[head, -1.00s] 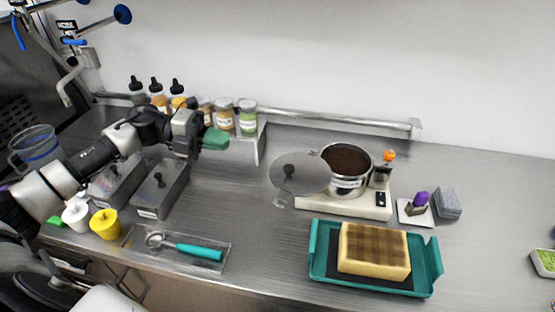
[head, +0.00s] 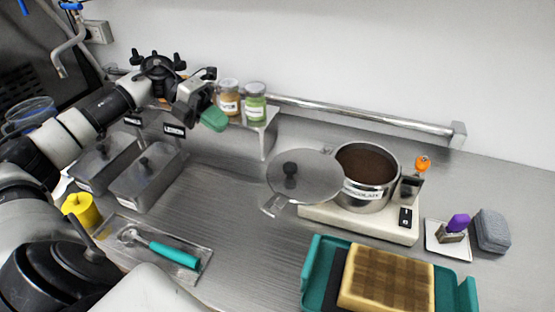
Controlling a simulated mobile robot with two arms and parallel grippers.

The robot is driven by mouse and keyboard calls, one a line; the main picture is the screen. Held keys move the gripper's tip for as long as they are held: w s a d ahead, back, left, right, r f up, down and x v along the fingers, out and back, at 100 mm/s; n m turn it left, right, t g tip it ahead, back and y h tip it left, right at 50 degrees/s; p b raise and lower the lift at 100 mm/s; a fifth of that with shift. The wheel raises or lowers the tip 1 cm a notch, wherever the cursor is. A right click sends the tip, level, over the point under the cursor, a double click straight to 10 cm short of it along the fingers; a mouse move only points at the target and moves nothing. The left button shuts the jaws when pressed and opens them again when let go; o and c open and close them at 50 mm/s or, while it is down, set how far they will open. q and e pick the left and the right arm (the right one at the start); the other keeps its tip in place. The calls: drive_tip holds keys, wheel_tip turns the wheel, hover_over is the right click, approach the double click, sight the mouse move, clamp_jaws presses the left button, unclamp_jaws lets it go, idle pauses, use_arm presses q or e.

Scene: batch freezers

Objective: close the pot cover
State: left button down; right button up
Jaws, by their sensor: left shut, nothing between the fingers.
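The pot (head: 368,199) stands on a white hot plate (head: 330,219) right of centre. It is uncovered and holds something dark brown. The round grey pot cover (head: 308,185) with a black knob is to the left of the pot, its right edge close to the pot's rim. A bracket shows at the cover's lower left edge. My left gripper (head: 214,118), with green fingertips, is shut and empty, up and left of the cover, in front of the jars. My right gripper is not in view.
A teal tray (head: 311,268) with a waffle-like block is at the front right. Jars (head: 255,101) stand on a shelf at the back. Lidded steel bins (head: 147,184) and a tray with a teal-handled scoop (head: 173,254) are at left. Counter between bins and cover is clear.

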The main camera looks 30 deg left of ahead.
sight(274, 171)
use_arm(q)
drive_tip(key=p+x, duration=0.1)
drive_tip(key=x, duration=0.3)
drive_tip(key=p+x, duration=0.2)
drive_tip(key=x, duration=0.2)
drive_tip(key=r+p+x, duration=0.1)
drive_tip(key=p+x, duration=0.1)
drive_tip(key=x, duration=0.3)
drive_tip(key=shift+d+f, duration=0.1)
drive_tip(key=shift+d, duration=0.25)
drive_tip(key=shift+d+f, duration=0.2)
drive_tip(key=shift+d, duration=0.15)
